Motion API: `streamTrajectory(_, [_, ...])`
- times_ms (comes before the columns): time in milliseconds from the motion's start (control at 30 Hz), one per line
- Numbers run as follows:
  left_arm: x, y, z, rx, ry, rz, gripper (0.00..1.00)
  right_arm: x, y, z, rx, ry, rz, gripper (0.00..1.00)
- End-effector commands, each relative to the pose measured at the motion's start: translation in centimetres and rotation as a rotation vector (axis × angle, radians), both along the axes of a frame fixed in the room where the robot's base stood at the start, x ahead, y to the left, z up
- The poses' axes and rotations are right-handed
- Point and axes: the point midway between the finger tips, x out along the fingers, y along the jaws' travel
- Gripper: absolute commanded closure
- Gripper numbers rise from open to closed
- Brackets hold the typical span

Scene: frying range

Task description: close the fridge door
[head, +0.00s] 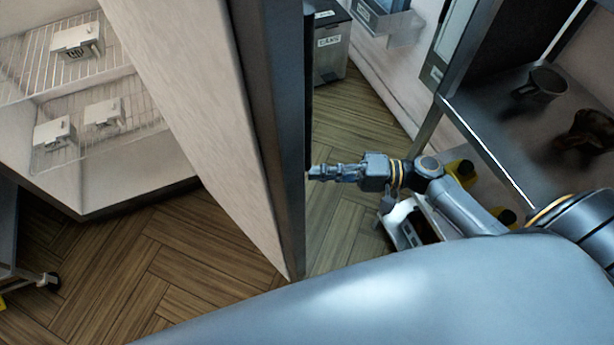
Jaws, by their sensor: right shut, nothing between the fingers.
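The fridge door (205,110) stands open, its pale inner face toward the left and its dark edge running down the middle of the head view. The fridge interior (75,95) shows at the left, with wire shelves and several white boxes. My right gripper (314,172) is shut and empty. Its fingertips are at the right side of the door's dark edge; I cannot tell whether they touch it. The door's outer face is mostly hidden. My left gripper is not in view.
A bin with a label (330,52) stands behind the door. A metal table (470,125) at the right holds a mug (545,82) and a dark object. Bare wooden floor (185,265) lies between the door and the fridge.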

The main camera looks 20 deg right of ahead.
Motion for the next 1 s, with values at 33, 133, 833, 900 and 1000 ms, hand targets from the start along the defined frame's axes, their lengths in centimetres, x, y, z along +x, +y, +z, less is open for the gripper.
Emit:
streamTrajectory(33, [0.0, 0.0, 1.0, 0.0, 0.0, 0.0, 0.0, -0.2, 0.9, 0.5, 0.002, 0.002, 0.001, 1.0])
streamTrajectory(133, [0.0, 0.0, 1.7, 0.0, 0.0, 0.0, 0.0, -0.9, 2.2, 0.4, 0.0, 0.003, 0.0, 1.0])
streamTrajectory(833, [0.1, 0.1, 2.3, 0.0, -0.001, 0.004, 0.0, -1.7, 4.2, -0.1, 0.0, 0.001, -0.005, 1.0])
streamTrajectory(900, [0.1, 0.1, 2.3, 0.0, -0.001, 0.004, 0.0, -1.9, 4.8, 0.0, 0.003, 0.001, -0.011, 1.0])
streamTrajectory(1000, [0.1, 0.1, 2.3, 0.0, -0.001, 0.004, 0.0, -2.4, 6.3, 0.0, 0.004, 0.003, -0.026, 1.0])
